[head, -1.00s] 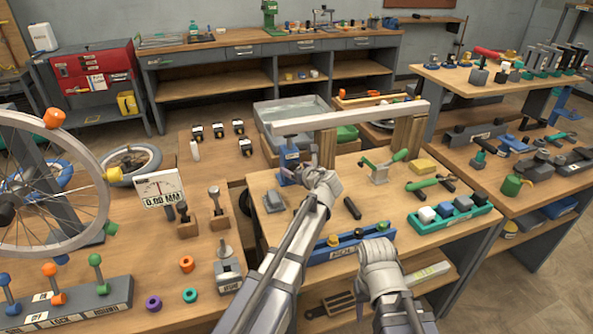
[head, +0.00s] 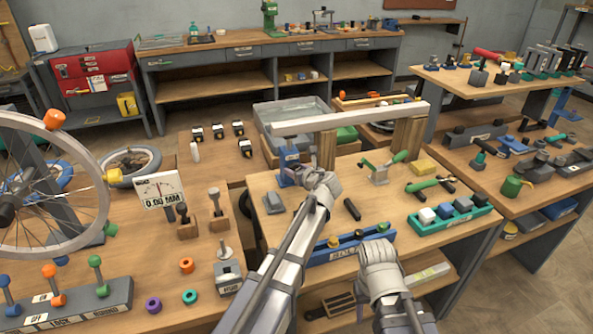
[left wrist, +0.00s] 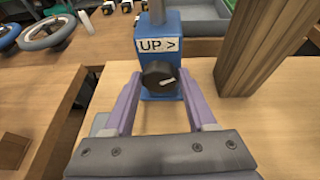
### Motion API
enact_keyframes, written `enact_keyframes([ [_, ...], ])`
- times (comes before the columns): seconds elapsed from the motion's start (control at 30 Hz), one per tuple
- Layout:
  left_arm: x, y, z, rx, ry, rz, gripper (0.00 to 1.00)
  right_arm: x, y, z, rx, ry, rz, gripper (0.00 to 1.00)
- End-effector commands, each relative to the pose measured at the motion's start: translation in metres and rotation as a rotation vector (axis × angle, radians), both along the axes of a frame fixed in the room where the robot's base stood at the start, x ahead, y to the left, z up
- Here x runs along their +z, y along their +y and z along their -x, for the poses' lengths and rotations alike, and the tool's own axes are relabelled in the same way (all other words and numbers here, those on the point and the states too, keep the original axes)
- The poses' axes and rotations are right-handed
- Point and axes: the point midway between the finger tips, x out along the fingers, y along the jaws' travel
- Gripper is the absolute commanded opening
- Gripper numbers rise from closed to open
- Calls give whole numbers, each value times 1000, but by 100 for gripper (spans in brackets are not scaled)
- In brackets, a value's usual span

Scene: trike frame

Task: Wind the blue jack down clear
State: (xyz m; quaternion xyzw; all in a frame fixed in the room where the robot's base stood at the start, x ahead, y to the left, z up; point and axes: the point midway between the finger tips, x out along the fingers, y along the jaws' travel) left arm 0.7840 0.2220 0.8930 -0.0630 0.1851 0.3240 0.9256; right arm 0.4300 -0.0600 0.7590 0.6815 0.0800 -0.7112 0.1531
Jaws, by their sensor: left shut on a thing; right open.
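The blue jack (head: 288,158) stands upright on the middle bench, under the left part of a pale beam (head: 350,118). In the left wrist view the jack (left wrist: 172,46) carries an "UP >" label, a grey post above it and a dark round knob (left wrist: 158,76) with a pale mark on its front. My left gripper (left wrist: 160,85) is shut on the knob, one purple finger on each side. In the head view the left gripper (head: 300,180) is at the jack's front, partly hidden by its own wrist. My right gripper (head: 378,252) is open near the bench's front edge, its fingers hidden.
A wooden post (head: 408,140) stands under the beam's right part, and another post (left wrist: 255,45) stands close right of the jack. A green-handled tool (head: 382,168), a teal tray (head: 455,212) and a blue tray (head: 345,247) occupy the bench.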

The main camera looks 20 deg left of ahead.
Motion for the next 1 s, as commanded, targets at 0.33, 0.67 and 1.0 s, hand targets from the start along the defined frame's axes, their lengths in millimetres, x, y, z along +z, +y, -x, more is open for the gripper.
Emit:
enact_keyframes([
  [0.33,-1,3,4,4,-118,174,1,0,0,0,0,0,0,50],
  [0.67,-4,6,6,5,-294,436,1,-7,0,0,0,0,0,50],
  [1.0,-7,8,7,6,-474,704,1,-23,0,0,0,0,0,50],
])
